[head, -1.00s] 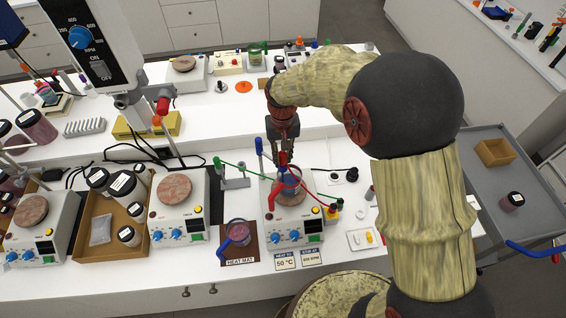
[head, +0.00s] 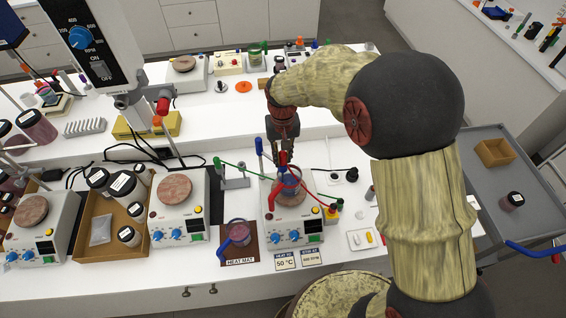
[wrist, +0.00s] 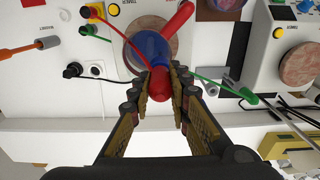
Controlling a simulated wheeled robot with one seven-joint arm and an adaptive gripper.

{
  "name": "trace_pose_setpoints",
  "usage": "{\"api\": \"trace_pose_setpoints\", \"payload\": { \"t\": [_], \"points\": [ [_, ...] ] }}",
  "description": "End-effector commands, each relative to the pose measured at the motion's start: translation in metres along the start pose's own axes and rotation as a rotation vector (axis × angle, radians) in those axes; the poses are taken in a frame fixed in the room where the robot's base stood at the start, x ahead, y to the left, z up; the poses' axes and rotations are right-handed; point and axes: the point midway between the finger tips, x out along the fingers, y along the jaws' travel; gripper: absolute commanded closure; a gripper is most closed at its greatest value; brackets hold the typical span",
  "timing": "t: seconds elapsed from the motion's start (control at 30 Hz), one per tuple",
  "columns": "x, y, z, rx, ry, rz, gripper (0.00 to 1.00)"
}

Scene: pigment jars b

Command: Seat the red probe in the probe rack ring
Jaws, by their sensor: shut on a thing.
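The red probe (wrist: 158,82) is upright between my gripper's fingers (wrist: 160,76); it also shows in the head view (head: 283,158). My gripper (head: 285,150) is shut on its upper end, above the beaker (head: 290,186) on the right hotplate. The probe's lower part is hidden, so I cannot tell whether its tip is inside the beaker. A red cable (wrist: 112,40) runs to the probe. The grey rack stand (head: 236,182) is left of this hotplate, with a green probe (head: 228,164) leaning by it. I cannot make out an empty ring clearly.
The beaker has a red handle (wrist: 176,18). A blue upright piece (head: 259,147) stands between rack and gripper. Green and black cables cross the bench. Another beaker (head: 238,232) is on the heat mat, and a second hotplate (head: 178,210) stands left.

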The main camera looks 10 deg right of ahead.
Motion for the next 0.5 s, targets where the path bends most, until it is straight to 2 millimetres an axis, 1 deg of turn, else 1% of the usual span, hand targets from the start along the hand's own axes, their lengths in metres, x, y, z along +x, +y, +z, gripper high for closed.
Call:
{"api": "trace_pose_setpoints", "payload": {
  "t": [0.5],
  "points": [
    [-0.0078, 0.0, -0.0001, 0.0, 0.0, 0.0, 1.0]
  ]
}}
